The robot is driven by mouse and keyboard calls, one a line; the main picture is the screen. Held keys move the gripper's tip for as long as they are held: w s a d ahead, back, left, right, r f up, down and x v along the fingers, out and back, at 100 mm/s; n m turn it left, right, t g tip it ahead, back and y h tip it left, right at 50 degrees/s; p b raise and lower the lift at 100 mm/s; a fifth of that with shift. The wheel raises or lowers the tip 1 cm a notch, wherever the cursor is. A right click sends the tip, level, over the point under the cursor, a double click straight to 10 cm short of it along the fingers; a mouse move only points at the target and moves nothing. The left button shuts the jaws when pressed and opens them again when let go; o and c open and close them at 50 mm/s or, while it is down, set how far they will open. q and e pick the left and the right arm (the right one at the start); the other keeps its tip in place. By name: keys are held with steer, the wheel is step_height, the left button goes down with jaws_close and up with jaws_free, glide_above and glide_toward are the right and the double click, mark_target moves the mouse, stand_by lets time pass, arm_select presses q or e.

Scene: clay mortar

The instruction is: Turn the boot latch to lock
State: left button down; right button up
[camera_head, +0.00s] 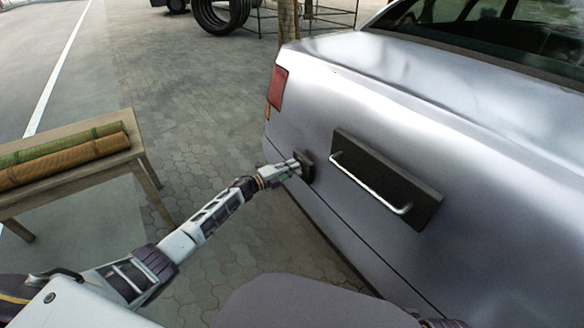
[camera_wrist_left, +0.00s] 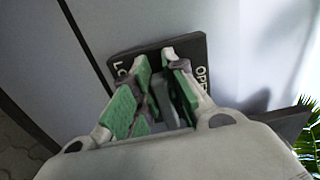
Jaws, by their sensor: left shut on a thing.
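The boot latch's dark plate (camera_head: 307,170) is on the silver car's rear panel, left of the handle. In the left wrist view, the plate (camera_wrist_left: 190,46) carries partly hidden white lettering, "LO" at left and "OPE" at right. My left gripper (camera_head: 296,168) reaches the plate from the left. In the left wrist view, its green-padded fingers (camera_wrist_left: 160,80) are shut on the grey latch knob (camera_wrist_left: 164,102), which stands between them. The fingers hide much of the knob, so its exact angle is hard to tell. My right gripper is not in view.
A metal bar handle (camera_head: 370,184) on a dark backing plate (camera_head: 420,203) is right of the latch. A wooden table (camera_head: 70,180) with a green roll (camera_head: 60,145) and an orange-brown roll (camera_head: 65,163) stands at left. Open paving (camera_head: 195,110) lies between table and car.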

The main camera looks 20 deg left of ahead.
arm_select(q)
steer(key=c, duration=1.4)
jaws_free()
steer(key=shift+c, duration=0.2)
steer(key=shift+s+a, duration=0.1)
steer(key=v, duration=1.1)
steer(key=shift+s+a, duration=0.25)
steer(key=shift+s, duration=0.05)
